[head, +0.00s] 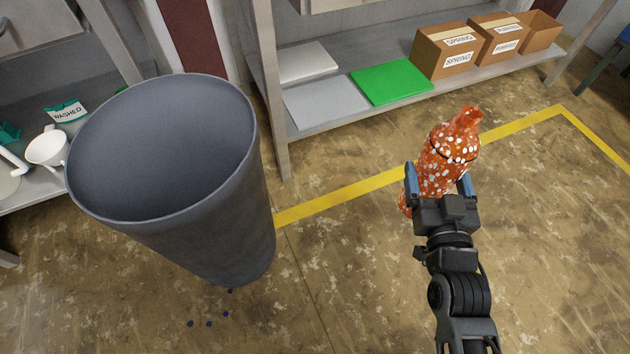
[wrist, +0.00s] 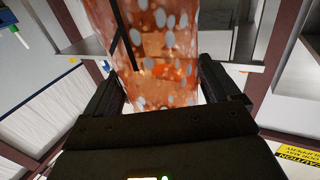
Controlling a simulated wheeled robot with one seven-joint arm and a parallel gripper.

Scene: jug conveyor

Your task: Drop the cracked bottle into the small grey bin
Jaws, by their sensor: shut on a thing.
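An orange bottle with white spots (head: 456,150) is held upright, slightly tilted, between the fingers of my gripper (head: 438,185). A dark line crosses its upper body, and in the wrist view a dark branching line shows on the bottle (wrist: 150,50). My gripper's fingers also show in the wrist view (wrist: 165,88), one on each side of the bottle. The grey bin (head: 262,180) stands to the left of my gripper in the head view. Its mouth is open, and the inside that shows looks empty; its bottom is hidden.
A shelf (head: 330,122) behind holds cardboard boxes (head: 445,52), a green flat piece (head: 391,83) and pale flat pieces. A shelf on the left has a white jug (head: 46,148) and a "WASHED" sign (head: 66,112). Floor between bin and gripper is clear, with a yellow line (head: 345,193).

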